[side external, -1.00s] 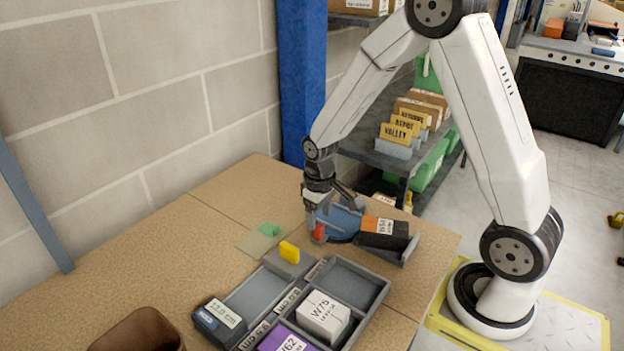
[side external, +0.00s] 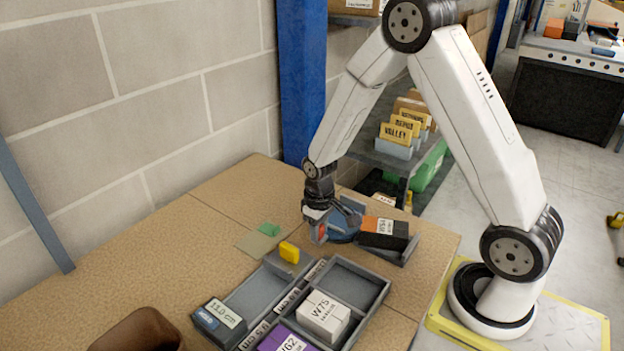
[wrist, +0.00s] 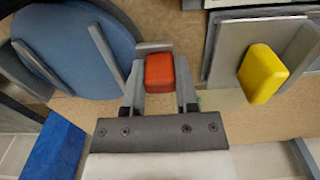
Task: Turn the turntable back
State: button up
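The turntable is a blue disc (side external: 345,222) with grey upright plates, by the back of the bench; the disc also shows in the wrist view (wrist: 75,50) at left. A red block (wrist: 159,73) stands beside the disc's edge, by the end of a grey bar. My gripper (wrist: 160,88) points down with one finger on each side of the red block. The fingers lie very close to its sides; I cannot tell whether they press on it. In the side view my gripper (side external: 318,228) hides most of the red block.
A black box with an orange and white label (side external: 383,231) sits at the turntable's right. A yellow block (side external: 289,252) stands on a grey plate nearer the front. A grey compartment tray (side external: 372,287) holds a white W75 box (side external: 323,315). The left bench is mostly clear.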

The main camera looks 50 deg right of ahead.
grip_shut()
dwell(1.1)
